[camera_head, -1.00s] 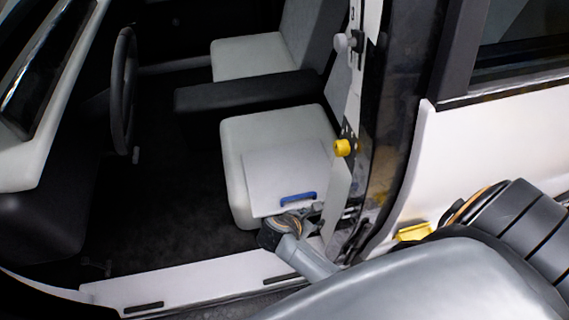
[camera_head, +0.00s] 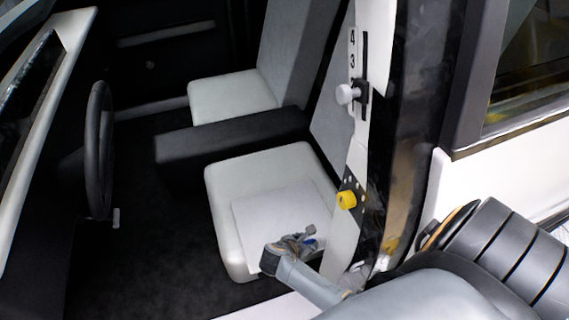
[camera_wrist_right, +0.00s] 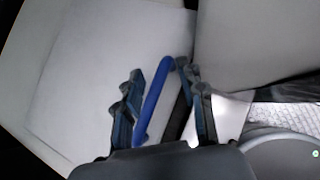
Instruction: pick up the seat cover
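The seat cover (camera_head: 270,213) is a thin, pale flat panel lying on the near light-grey seat. It also fills much of the right wrist view (camera_wrist_right: 110,60). Its blue handle (camera_wrist_right: 153,103) stands between the two fingers of my right gripper (camera_wrist_right: 163,78). The fingers are apart, with a gap on both sides of the handle, so no firm grip shows. In the head view my right gripper (camera_head: 308,238) is over the cover's near right edge and mostly hides the handle. My left gripper is not in view.
The door pillar with a yellow knob (camera_head: 346,200) and a grey knob (camera_head: 346,94) stands close to the right of the seat. A black armrest (camera_head: 230,138) lies behind it. The steering wheel (camera_head: 98,150) is at the left, with open dark floor between.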

